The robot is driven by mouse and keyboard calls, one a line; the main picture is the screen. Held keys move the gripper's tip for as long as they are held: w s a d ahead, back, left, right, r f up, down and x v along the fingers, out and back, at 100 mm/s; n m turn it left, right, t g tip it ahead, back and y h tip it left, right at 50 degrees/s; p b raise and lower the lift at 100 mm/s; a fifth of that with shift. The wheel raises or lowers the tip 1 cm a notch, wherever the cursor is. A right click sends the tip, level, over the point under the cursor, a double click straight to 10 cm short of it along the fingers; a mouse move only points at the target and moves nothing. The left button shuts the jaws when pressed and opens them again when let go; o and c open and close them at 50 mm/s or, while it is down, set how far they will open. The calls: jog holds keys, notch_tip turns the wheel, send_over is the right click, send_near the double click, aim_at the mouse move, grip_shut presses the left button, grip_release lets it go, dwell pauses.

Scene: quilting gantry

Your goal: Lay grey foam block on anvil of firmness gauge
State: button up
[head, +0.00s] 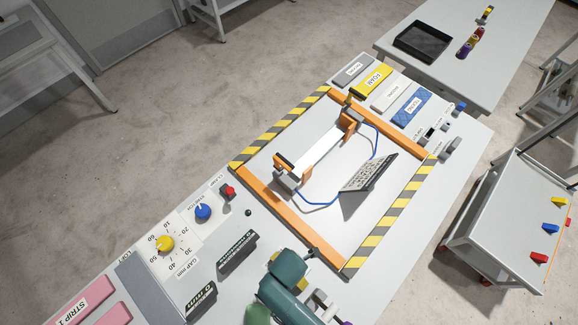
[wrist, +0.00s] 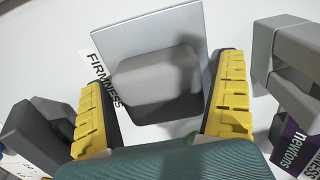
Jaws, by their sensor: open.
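The grey foam block (wrist: 160,80) shows in the wrist view between the two fingers of my gripper (wrist: 165,115). The fingers have yellow ridged pads and stand open on either side of it. The block appears to lie on a square light-grey plate (wrist: 140,35), beside a label reading FIRMNESS (wrist: 101,78); the plate looks like the gauge's anvil. A grey bracket and a purple display (wrist: 292,147) marked newtons stand at the right. In the head view my teal gripper body (head: 285,280) is at the bottom; the block is hidden there.
An orange frame with striped edges (head: 390,232) and a tilted panel (head: 369,173) stand beyond my gripper in the head view. Dark upright signs (head: 238,253), a yellow knob (head: 165,243), a blue knob (head: 203,212) and pink strips (head: 84,300) lie to the left.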

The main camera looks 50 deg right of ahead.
notch_tip(320, 180, up, 12)
jog(key=p, duration=0.1)
jog(key=w+r+m+t, duration=0.8)
jog(key=w+r+t, duration=0.3)
jog(key=w+r, duration=1.15)
jog(key=s+r+m+t, duration=0.2)
jog(key=r+m+t, duration=0.2)
jog(key=r, duration=1.3)
jog(key=s+r+m+t, duration=0.2)
jog(key=r+m+t, duration=0.3)
jog(key=r, duration=1.2)
jog(key=shift+s+a+t, duration=0.35)
jog(key=shift+a+t, duration=0.1)
jog(key=shift+t, duration=0.65)
jog(key=shift+r, duration=0.1)
